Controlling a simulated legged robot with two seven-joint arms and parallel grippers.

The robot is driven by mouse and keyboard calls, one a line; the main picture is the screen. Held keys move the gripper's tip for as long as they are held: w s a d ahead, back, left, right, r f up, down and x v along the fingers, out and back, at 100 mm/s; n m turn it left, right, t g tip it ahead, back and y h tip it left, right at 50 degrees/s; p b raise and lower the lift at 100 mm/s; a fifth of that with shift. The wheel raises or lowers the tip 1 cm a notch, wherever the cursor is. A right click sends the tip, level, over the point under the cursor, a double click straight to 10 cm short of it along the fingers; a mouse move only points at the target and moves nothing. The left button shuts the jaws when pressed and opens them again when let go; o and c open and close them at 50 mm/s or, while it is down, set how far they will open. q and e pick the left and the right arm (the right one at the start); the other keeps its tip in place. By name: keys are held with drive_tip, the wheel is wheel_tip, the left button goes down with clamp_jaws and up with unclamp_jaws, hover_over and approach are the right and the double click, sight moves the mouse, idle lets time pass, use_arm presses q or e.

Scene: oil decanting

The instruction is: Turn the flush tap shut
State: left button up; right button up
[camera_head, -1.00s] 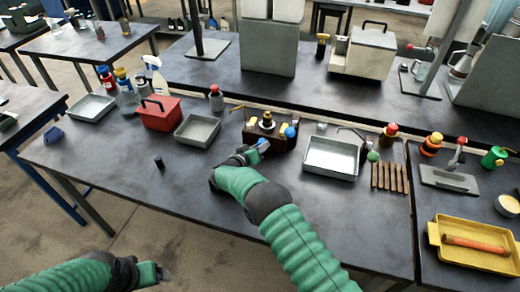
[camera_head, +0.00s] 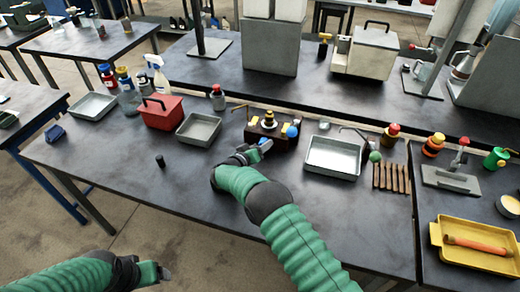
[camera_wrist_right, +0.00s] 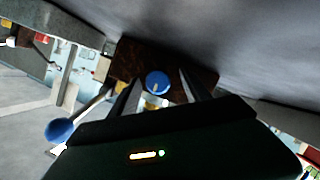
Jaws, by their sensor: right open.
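A dark brown block (camera_head: 284,143) with brass fittings stands at the middle of the bench. A blue round knob with a pale mark (camera_wrist_right: 157,82) is on its face in the right wrist view; I take it for the flush tap. My right gripper (camera_head: 264,147) is at the block's front in the head view. Its open fingers (camera_wrist_right: 158,85) lie on either side of the knob in the wrist view; contact cannot be told. A blue ball on a lever (camera_head: 292,131) is at the block's right, and also shows in the wrist view (camera_wrist_right: 60,130). My left gripper (camera_head: 161,273) is low at left, away from the block.
A metal tray (camera_head: 333,158) lies right of the block, with a green ball (camera_head: 375,156) at its corner. A smaller grey tray (camera_head: 199,130) and a red box (camera_head: 161,113) are to the left. A small black cylinder (camera_head: 160,160) stands on the clear bench front.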

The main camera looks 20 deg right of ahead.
drive_tip(key=shift+r, duration=0.45)
drive_tip(key=r, duration=0.2)
drive_tip(key=shift+s+a+r, duration=0.2)
drive_tip(key=shift+s+r, duration=0.1)
drive_tip(key=s+a, duration=0.1)
drive_tip(key=s, duration=0.4)
drive_tip(key=s+a+r, duration=0.1)
drive_tip(key=s, duration=0.4)
drive_tip(key=s+a, duration=0.2)
drive_tip(key=s, duration=0.2)
drive_tip(key=shift+s+r, duration=0.15)
drive_tip(key=shift+s, duration=0.25)
drive_tip(key=shift+w, duration=0.1)
drive_tip(key=s+a+r+n+y, duration=0.2)
drive_tip(key=s+a+r+y, duration=0.1)
drive_tip(key=y, duration=0.7)
drive_tip(key=s+d+f+g, duration=0.1)
drive_tip(key=s+d+g, duration=0.2)
drive_tip(key=s, duration=0.8)
drive_tip(key=s+d+f+g, duration=0.2)
drive_tip(key=s+g, duration=0.2)
drive_tip(key=s, duration=0.7)
drive_tip(key=shift+s+d+y, duration=0.2)
drive_tip(key=shift+d+y, duration=0.1)
drive_tip(key=shift+d, duration=0.1)
